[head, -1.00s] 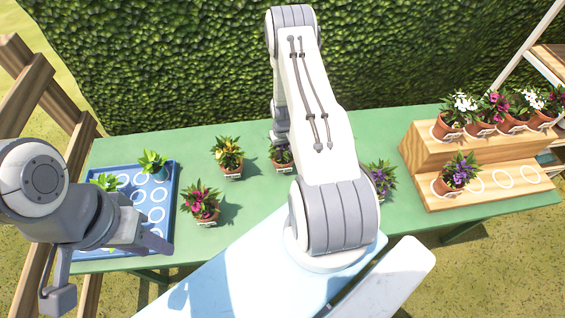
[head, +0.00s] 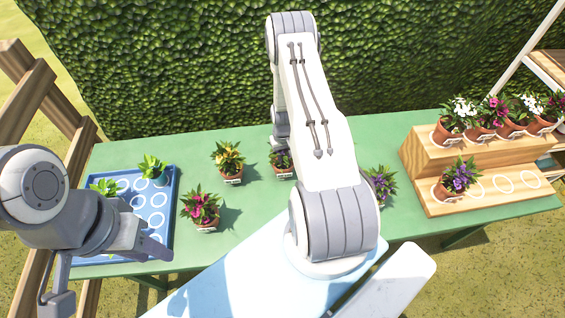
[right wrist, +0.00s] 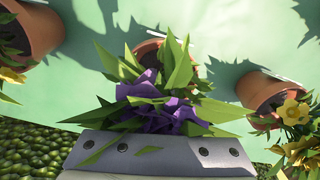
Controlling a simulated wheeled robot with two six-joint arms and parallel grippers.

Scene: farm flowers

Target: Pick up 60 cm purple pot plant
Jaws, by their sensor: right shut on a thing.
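A purple-flowered plant in a terracotta pot (head: 283,162) stands at the middle back of the green table, partly covered by my right arm. In the right wrist view its purple petals and green leaves (right wrist: 160,105) fill the middle, close against my gripper's grey bar. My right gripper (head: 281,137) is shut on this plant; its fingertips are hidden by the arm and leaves. Another purple plant (head: 380,183) stands right of my arm, and one (head: 458,178) sits on the wooden stand's lower step. My left gripper (head: 108,272) is open and empty at the front left.
The wooden stand (head: 425,160) at the right holds several pots above. A hedge (head: 180,60) rises behind.

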